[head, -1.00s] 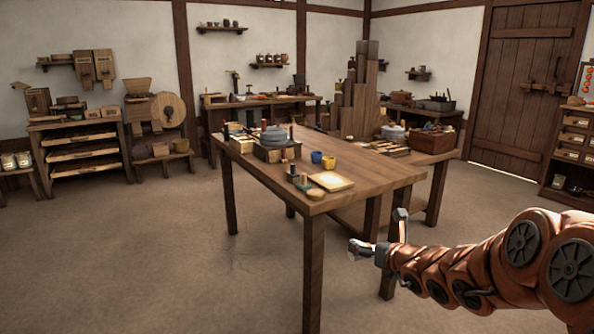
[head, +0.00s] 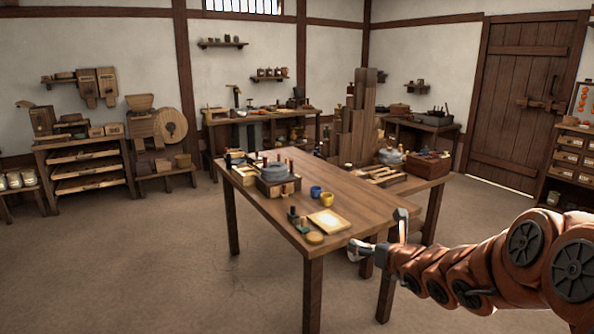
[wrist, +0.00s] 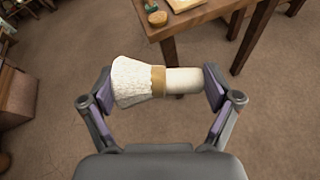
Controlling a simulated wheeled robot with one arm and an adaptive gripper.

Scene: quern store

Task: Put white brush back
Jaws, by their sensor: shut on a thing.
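The white brush (wrist: 137,83) has pale bristles, a tan band and a short cream handle. In the wrist view it lies crosswise between the two fingers of my gripper (wrist: 160,88), bristle end at the left finger and handle end at the right finger. My gripper is shut on it, above the floor and apart from the table. In the head view my gripper (head: 381,238) shows at the lower right, in front of the table's near right side; the brush cannot be made out clearly there.
A wooden table (head: 350,190) holds a grey quern (head: 277,173), blue and yellow cups (head: 327,199), a pale board (head: 328,221) and small items along its left side. Its near right top is bare. A wooden box (head: 428,165) stands behind. The floor at left is open.

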